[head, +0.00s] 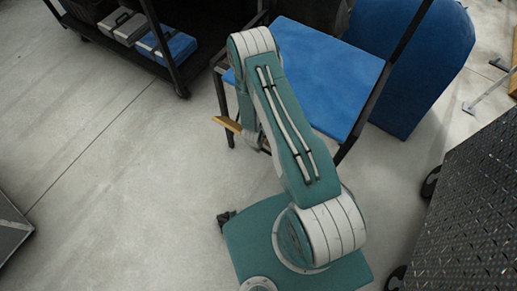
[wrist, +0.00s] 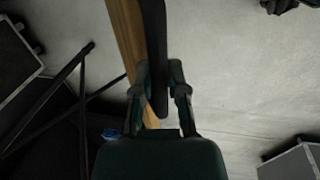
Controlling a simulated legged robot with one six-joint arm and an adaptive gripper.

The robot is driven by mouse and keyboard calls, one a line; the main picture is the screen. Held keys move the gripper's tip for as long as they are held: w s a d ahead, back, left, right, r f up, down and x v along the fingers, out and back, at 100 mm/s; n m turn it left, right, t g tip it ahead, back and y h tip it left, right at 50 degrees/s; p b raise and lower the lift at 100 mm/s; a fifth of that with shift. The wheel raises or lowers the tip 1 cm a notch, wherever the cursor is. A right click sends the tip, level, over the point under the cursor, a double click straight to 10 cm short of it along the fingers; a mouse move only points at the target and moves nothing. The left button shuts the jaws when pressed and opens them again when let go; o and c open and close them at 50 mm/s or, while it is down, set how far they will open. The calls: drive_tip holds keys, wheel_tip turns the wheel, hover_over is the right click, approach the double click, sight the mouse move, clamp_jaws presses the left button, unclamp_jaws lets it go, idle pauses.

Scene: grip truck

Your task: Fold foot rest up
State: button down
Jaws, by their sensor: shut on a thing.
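The foot rest, a wooden slat with a black bar along it, shows its wooden end (head: 228,124) in front of the tall blue-seated chair (head: 315,70) in the head view. In the wrist view the slat (wrist: 128,35) runs upward, with the black bar (wrist: 154,40) beside it. My gripper (wrist: 159,78) has a finger on each side of the bar and is shut on the foot rest. My own arm hides the gripper and most of the foot rest in the head view. The slat's exact tilt is hard to tell.
A black shelf cart (head: 170,55) with cases stands at the upper left. A large blue padded piece (head: 425,60) stands behind the chair. A dark textured case (head: 465,215) on wheels is at the right. The floor at the left is mostly clear.

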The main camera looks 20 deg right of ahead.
drive_tip(key=shift+a, duration=0.15)
drive_tip(key=c, duration=0.6)
unclamp_jaws()
drive_tip(key=shift+c, duration=0.2)
drive_tip(key=shift+a, duration=0.15)
wheel_tip(320, 180, up, 12)
drive_tip(key=s+a, duration=0.1)
drive_tip(key=a, duration=0.1)
drive_tip(key=shift+s+f, duration=0.15)
drive_tip(key=shift+s, duration=0.05)
